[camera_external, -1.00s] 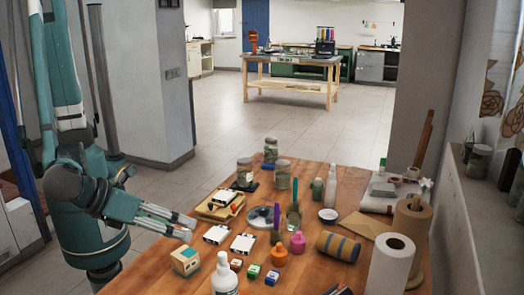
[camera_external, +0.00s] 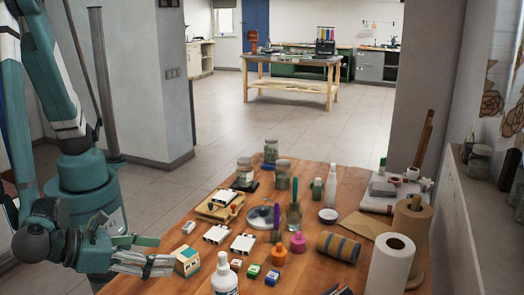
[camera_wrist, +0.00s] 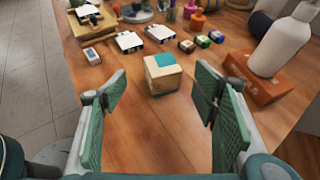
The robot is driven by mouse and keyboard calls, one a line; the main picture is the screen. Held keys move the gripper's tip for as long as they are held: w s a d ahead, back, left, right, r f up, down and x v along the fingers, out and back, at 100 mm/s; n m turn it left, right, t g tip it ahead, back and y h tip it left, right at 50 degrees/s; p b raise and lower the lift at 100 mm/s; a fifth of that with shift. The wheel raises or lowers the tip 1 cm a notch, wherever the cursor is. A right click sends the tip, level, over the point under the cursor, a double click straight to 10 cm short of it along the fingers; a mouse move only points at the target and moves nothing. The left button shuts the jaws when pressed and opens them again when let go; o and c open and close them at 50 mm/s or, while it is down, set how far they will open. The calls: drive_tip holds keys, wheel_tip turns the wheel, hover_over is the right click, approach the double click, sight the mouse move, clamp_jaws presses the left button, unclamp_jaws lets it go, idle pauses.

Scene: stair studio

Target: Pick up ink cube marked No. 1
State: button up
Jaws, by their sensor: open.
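A cream cube with a teal patch on top (camera_wrist: 163,76) stands on the wooden table straight ahead in the wrist view. It also shows near the table's left edge in the outside view (camera_external: 187,263). Three smaller cubes sit beyond it: a reddish-brown one (camera_wrist: 187,46), a green one (camera_wrist: 202,41) and a blue one (camera_wrist: 217,36). I cannot read a number on any cube. My gripper (camera_wrist: 161,88) is open and empty, its fingers low and spread to either side of the cream cube's line. In the outside view my gripper (camera_external: 160,254) is just left of that cube.
A white bottle (camera_wrist: 282,40) and a brick-red box (camera_wrist: 258,82) stand to the right. White-topped flat blocks (camera_wrist: 128,41) and a small white block (camera_wrist: 92,56) lie beyond to the left. The wood around the cream cube is bare.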

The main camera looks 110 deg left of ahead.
sight(179, 254)
drive_tip(key=shift+x, duration=1.35)
drive_tip(key=shift+b, duration=0.3)
drive_tip(key=shift+b+x, duration=0.7)
drive_tip(key=shift+x, duration=1.9)
drive_tip(key=shift+w+d+r, duration=0.1)
drive_tip(key=c, duration=1)
